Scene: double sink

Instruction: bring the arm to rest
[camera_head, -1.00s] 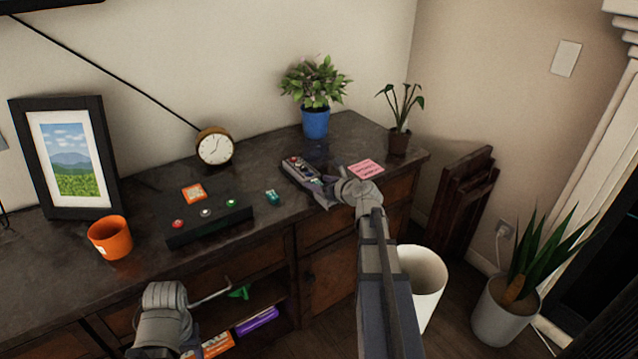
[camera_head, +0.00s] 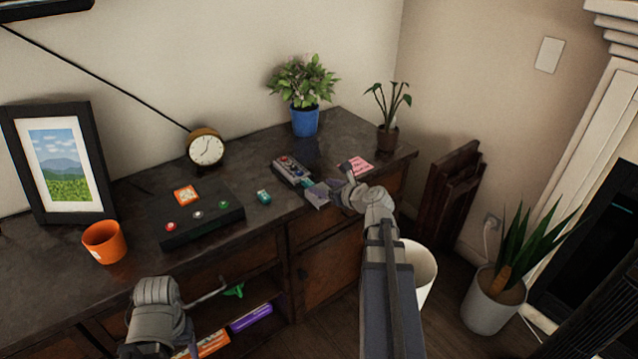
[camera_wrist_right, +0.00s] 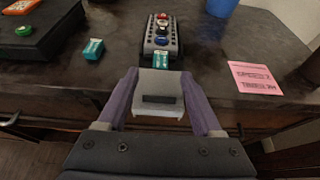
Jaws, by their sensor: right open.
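The device also shows in the head view (camera_head: 290,169), just beyond the fingers. My left arm's grey wrist (camera_head: 156,308) is low in front of the cabinet; its fingers do not show clearly.
A pink note (camera_head: 355,167) lies beside the right gripper. Another teal block (camera_head: 264,197), a black button box (camera_head: 203,215), an orange mug (camera_head: 104,242), a clock (camera_head: 205,149) and potted plants (camera_head: 304,120) stand on the top. A white bin (camera_head: 423,270) is beside my right arm.

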